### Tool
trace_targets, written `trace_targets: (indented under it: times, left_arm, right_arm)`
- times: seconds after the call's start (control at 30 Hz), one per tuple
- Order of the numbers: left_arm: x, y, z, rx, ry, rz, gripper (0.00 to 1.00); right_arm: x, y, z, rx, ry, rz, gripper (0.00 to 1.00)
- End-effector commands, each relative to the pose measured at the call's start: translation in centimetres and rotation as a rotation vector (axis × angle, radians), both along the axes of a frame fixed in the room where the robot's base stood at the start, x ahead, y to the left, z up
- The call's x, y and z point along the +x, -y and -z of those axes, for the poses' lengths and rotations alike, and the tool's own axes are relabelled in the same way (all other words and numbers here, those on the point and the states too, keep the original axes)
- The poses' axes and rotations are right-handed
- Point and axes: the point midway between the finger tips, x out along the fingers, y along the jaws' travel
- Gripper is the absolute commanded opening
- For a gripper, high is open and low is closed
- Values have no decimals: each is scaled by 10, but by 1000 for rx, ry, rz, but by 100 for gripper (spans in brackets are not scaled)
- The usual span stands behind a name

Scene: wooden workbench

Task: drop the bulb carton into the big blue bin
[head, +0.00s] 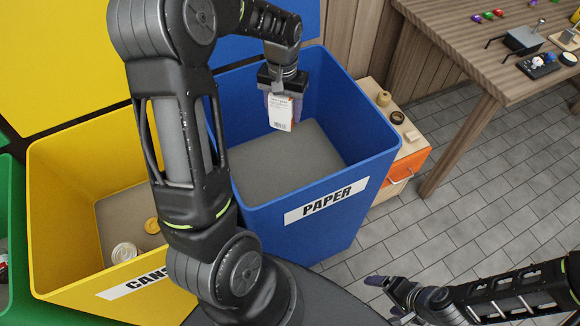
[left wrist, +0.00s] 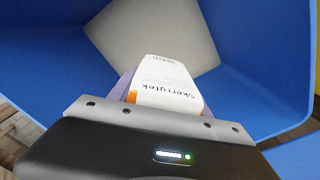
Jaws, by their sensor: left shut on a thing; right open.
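The bulb carton (head: 281,112) is a small white box with an orange band and a barcode. My left gripper (head: 279,92) is shut on it and holds it upright over the open big blue bin (head: 345,192), which is labelled PAPER. In the left wrist view the carton (left wrist: 168,85) shows the print "Skerrytek" between the purplish fingers, with the blue walls (left wrist: 262,85) around it and the grey bin floor beyond and below. My right gripper (head: 388,289) is open and empty at the lower right, above the tiled floor.
A yellow bin (head: 62,200) labelled CANS, with cans inside, stands left of the blue bin. A green bin (head: 10,200) is at the far left edge. A small cabinet with an orange drawer (head: 408,172) and a wooden workbench (head: 470,50) stand to the right.

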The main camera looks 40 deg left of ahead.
Motion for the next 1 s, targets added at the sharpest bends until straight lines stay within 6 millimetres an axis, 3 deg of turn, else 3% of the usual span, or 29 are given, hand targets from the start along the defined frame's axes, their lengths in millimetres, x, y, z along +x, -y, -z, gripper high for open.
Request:
trace_targets:
  times: [0.33, 0.67, 1.0]
  left_arm:
    - [0, 0, 0, 0, 0, 0, 81]
    - [1, 0, -4, 1, 2, 0, 81]
    - [1, 0, -52, 1, 5, 0, 81]
  right_arm:
    - [0, 0, 0, 0, 0, 0, 89]
    - [0, 0, 0, 0, 0, 0, 89]
    - [0, 0, -1, 0, 0, 0, 89]
